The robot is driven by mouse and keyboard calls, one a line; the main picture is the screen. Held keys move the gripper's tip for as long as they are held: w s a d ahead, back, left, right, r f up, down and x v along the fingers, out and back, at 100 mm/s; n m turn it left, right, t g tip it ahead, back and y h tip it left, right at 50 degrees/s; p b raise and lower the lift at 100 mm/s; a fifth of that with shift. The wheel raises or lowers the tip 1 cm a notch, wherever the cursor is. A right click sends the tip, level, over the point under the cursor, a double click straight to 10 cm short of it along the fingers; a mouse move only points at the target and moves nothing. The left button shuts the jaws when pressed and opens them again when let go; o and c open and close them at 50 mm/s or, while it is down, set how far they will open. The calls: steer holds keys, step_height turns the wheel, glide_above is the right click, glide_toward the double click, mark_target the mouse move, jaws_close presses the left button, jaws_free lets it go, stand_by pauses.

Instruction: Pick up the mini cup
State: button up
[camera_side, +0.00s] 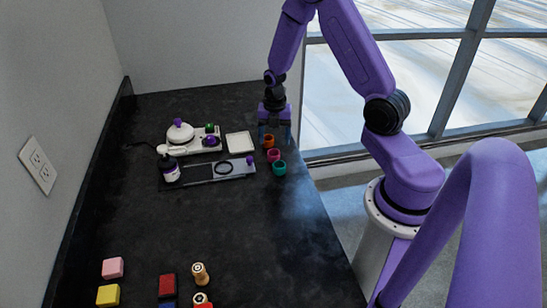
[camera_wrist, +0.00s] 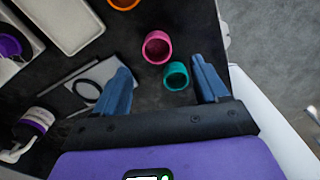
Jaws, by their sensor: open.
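Three small cups stand in a row near the right edge of the dark counter: an orange cup (camera_side: 268,141), a magenta cup (camera_side: 274,155) and a teal cup (camera_side: 279,168). The pictures do not tell which one is meant by the mini cup. My gripper (camera_side: 274,138) is open, pointing down over the far end of the row by the orange cup. In the wrist view, the teal cup (camera_wrist: 176,76) shows between the blue fingers (camera_wrist: 161,66). The magenta cup (camera_wrist: 157,47) is just beyond them, and the orange cup (camera_wrist: 124,3) is cut off at the top edge.
Coloured blocks (camera_side: 112,267) and spools (camera_side: 200,274) lie at the front. The counter's middle is clear.

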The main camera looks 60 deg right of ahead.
mark_target(273, 150)
steer(key=shift+w+a+f, duration=0.1)
steer(key=shift+w+f, duration=0.05)
steer(key=shift+f, duration=2.7)
steer(key=c, duration=1.1)
